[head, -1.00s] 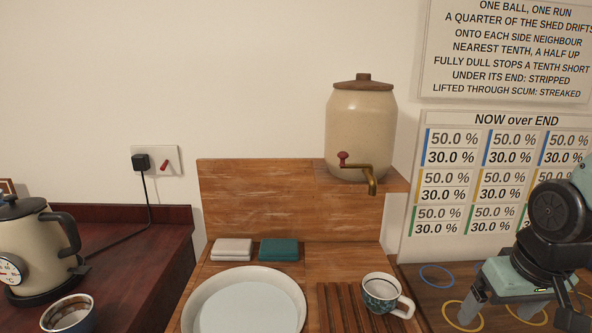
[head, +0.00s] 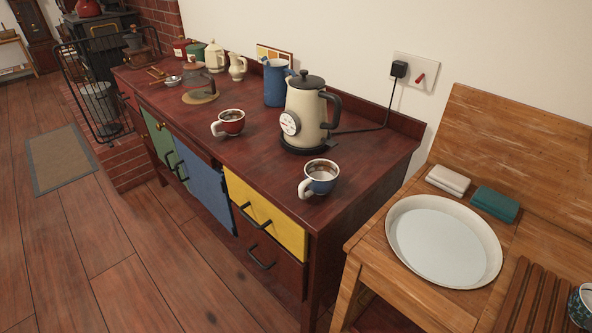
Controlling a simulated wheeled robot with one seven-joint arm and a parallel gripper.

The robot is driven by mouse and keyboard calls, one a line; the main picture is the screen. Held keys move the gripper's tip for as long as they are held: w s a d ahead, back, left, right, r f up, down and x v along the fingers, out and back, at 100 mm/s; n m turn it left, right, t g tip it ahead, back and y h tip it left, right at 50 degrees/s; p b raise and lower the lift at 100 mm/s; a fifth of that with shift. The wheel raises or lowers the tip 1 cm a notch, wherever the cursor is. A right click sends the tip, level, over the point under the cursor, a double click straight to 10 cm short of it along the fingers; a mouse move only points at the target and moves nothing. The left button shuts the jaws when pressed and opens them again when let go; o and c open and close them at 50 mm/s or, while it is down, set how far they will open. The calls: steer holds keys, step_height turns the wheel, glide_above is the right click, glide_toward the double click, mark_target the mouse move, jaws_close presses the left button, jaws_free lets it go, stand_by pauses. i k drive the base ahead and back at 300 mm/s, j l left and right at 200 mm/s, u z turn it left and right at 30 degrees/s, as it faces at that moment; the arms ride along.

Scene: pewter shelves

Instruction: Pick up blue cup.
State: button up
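A blue cup (head: 322,186) with a pale rim and white handle stands upright on the dark red wooden counter (head: 370,172), near its front right corner. Its handle points to the left and front. Something brownish shows inside it, but I cannot tell what. My gripper is not in view.
A cream kettle (head: 305,108) on a black base stands behind the cup, its cord running to a wall socket. A red cup (head: 229,123) and blue jug (head: 275,84) stand farther left. A white basin (head: 398,255) sits on the lower wooden stand at right.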

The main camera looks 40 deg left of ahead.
mark_target(319, 183)
steer(key=k+j+u, duration=0.1)
steer(key=u, duration=1.1)
